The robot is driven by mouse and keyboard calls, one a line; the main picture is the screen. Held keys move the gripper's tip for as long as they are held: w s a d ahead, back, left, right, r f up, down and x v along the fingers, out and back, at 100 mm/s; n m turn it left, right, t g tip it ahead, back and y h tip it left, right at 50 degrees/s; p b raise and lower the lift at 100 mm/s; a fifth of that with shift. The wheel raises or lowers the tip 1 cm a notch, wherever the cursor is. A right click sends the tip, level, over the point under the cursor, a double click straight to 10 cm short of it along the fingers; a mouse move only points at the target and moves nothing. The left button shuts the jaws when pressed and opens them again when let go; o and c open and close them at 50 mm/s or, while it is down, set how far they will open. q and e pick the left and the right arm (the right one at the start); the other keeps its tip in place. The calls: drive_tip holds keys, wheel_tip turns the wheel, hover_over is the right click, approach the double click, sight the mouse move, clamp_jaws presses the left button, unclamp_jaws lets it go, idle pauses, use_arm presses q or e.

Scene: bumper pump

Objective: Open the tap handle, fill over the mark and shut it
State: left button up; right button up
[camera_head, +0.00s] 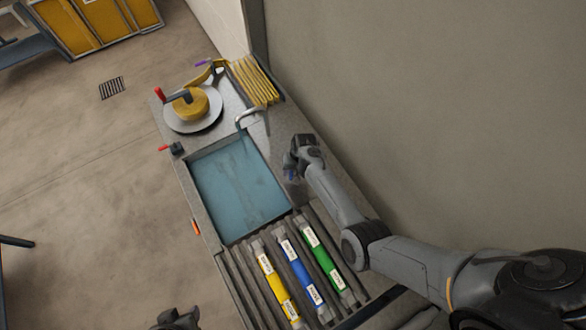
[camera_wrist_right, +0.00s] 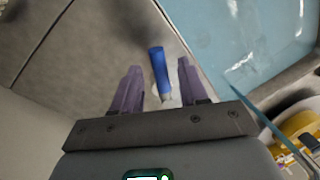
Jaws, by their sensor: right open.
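My right gripper (camera_head: 291,172) is at the right edge of the blue sink basin (camera_head: 236,187). In the right wrist view its two purple fingers (camera_wrist_right: 159,68) are open. A blue handle (camera_wrist_right: 157,64), seemingly the tap handle, shows between the fingers, with visible gaps on both sides. A curved grey spout (camera_head: 250,114) stands at the basin's far edge. The basin also shows in the wrist view (camera_wrist_right: 235,40). I cannot make out a fill mark or the water level clearly. A dark part, likely my left gripper (camera_head: 176,319), shows at the bottom edge; its fingers are unclear.
Yellow (camera_head: 277,287), blue (camera_head: 301,272) and green (camera_head: 323,258) labelled tubes lie on the ribbed rack in front of the basin. A round yellow piece on a grey disc (camera_head: 173,121) stands beyond the basin. A wall (camera_head: 420,110) runs close along the right.

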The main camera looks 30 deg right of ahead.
wheel_tip(320, 180, up, 11)
drive_tip(key=s+d, duration=0.1)
drive_tip(key=shift+d+f, duration=0.2)
drive_tip(key=shift+d, duration=0.2)
idle(2.4)
idle(2.1)
idle(0.4)
